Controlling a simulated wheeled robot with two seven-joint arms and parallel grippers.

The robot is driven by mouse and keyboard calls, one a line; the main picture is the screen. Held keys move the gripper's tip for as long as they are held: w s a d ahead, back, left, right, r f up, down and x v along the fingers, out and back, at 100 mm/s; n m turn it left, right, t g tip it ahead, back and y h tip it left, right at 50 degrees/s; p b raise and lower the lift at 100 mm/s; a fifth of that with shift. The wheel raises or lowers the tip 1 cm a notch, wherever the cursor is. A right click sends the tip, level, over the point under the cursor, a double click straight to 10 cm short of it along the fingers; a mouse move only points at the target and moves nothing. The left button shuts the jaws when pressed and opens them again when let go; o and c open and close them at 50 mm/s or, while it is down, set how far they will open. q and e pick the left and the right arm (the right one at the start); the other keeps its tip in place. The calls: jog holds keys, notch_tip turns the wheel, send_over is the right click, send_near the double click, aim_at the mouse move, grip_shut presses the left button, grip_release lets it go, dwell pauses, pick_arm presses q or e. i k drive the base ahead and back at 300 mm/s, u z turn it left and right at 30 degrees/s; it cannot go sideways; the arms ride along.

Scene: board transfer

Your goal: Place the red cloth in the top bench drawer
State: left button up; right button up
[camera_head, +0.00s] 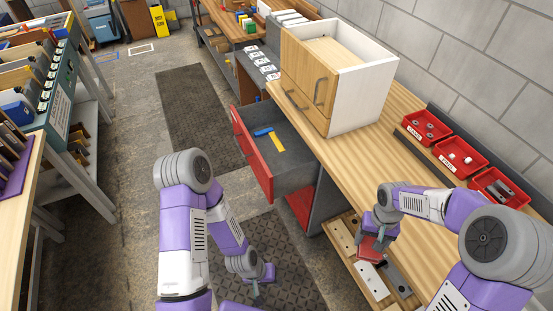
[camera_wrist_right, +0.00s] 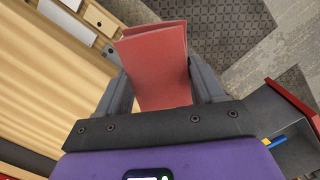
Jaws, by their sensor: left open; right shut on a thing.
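The red cloth (camera_head: 371,249) is a folded flat piece held in my right gripper (camera_head: 377,238), low beside the bench's front edge. In the right wrist view the cloth (camera_wrist_right: 155,65) fills the space between the two grey fingers (camera_wrist_right: 158,80). The top bench drawer (camera_head: 251,153) has a red front and stands pulled open, with a blue item (camera_head: 263,132) and a yellow item (camera_head: 276,142) inside. The drawer is left of and beyond my right gripper. My left gripper (camera_head: 257,287) is open and empty, low over the dark floor mat.
A wooden two-handled cabinet (camera_head: 362,98) stands on the bench top (camera_head: 385,145). Red bins (camera_head: 460,157) line the bench's right side. A low board (camera_head: 343,236) with white and grey plates lies under my right gripper. Floor mats (camera_head: 195,115) lie left of the drawer.

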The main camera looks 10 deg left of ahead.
aim_at(285, 168)
jog(key=u, duration=0.7)
jog(key=i, duration=0.8)
jog(key=u, duration=0.65)
jog(key=i, duration=0.6)
jog(key=z, duration=0.2)
